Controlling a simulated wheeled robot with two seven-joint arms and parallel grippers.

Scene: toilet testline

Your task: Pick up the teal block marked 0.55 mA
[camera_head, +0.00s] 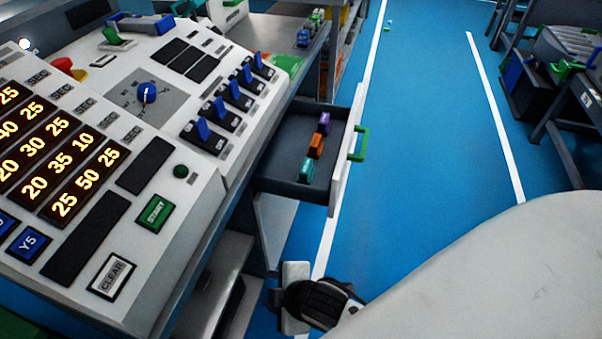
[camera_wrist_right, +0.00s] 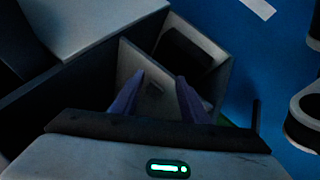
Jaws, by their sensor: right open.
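A teal block (camera_head: 307,170) lies in the open drawer (camera_head: 275,181) in the head view, nearest to me in a row of three. Its marking is too small to read. An orange block (camera_head: 316,145) and a purple block (camera_head: 323,122) lie beyond it. My right gripper (camera_head: 296,298) is below the drawer in the picture, apart from the blocks. In the right wrist view its two fingers (camera_wrist_right: 160,80) are spread with nothing between them. That view is dark, and I cannot make out the blocks there. My left gripper is not in view.
The drawer's white front with a green handle (camera_head: 359,145) faces right, over blue floor. A control console (camera_head: 150,170) with switches and lit numbers stands to the left. A large pale surface covers the lower right. A dark workbench (camera_head: 560,90) stands at the far right.

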